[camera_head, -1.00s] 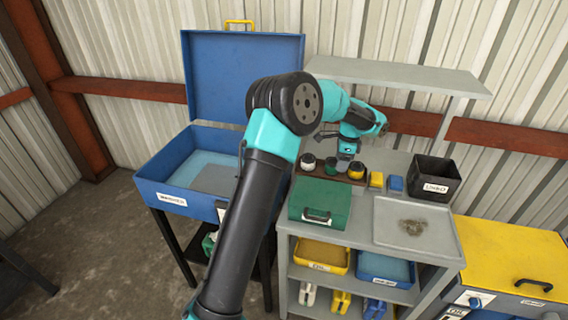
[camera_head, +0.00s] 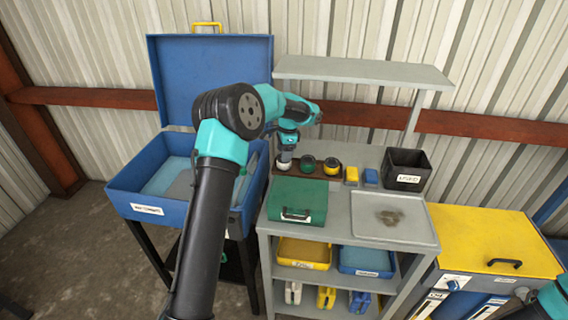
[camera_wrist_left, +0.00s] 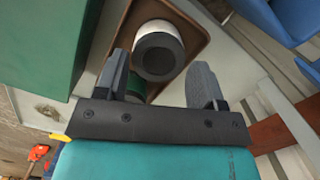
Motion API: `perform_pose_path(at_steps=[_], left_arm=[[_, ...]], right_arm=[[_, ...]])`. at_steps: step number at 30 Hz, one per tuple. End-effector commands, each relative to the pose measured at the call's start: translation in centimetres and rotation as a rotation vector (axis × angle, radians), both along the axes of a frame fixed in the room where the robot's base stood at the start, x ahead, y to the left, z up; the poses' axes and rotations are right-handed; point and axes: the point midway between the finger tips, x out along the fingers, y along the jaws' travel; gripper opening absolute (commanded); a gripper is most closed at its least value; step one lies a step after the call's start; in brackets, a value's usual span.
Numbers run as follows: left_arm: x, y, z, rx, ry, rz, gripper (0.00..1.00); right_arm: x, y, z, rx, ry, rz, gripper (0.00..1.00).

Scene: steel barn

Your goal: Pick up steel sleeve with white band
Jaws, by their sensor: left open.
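The steel sleeve with white band (camera_head: 283,168) stands at the left end of a brown tray (camera_head: 316,176) on the bench. In the left wrist view the sleeve (camera_wrist_left: 160,28) shows its white band and dark round end, between and just beyond the fingertips. My left gripper (camera_head: 285,158) points down over it, open, with a finger on either side. I cannot tell whether a finger touches it. In the left wrist view my gripper (camera_wrist_left: 160,64) holds nothing. A green-banded sleeve (camera_head: 307,164) and a yellow-banded sleeve (camera_head: 332,168) stand to its right.
A green case (camera_head: 297,200) lies in front of the tray. A yellow block (camera_head: 351,175), a blue block (camera_head: 371,177) and a black bin (camera_head: 405,170) are to the right. A shelf (camera_head: 360,72) overhangs the back. An open blue washer (camera_head: 150,207) stands left.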

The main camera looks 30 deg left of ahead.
Motion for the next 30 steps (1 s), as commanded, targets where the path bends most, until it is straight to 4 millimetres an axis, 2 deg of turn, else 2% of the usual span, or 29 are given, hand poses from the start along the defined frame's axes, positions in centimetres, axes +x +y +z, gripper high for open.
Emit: perform_pose_path(at_steps=[8, 20, 30], left_arm=[[0.0, 0.0, -0.3, 0.0, 0.001, 0.0, 0.63], [-0.3, 0.1, -5.0, 0.0, 0.001, 0.0, 0.63], [-0.3, 0.2, -5.2, 0.0, 0.0, 0.0, 0.63]], right_arm=[[0.0, 0.0, 0.0, 0.0, 0.0, 0.0, 0.43], [0.0, 0.0, 0.0, 0.0, 0.0, 0.0, 0.43], [0.0, 0.0, 0.0, 0.0, 0.0, 0.0, 0.43]])
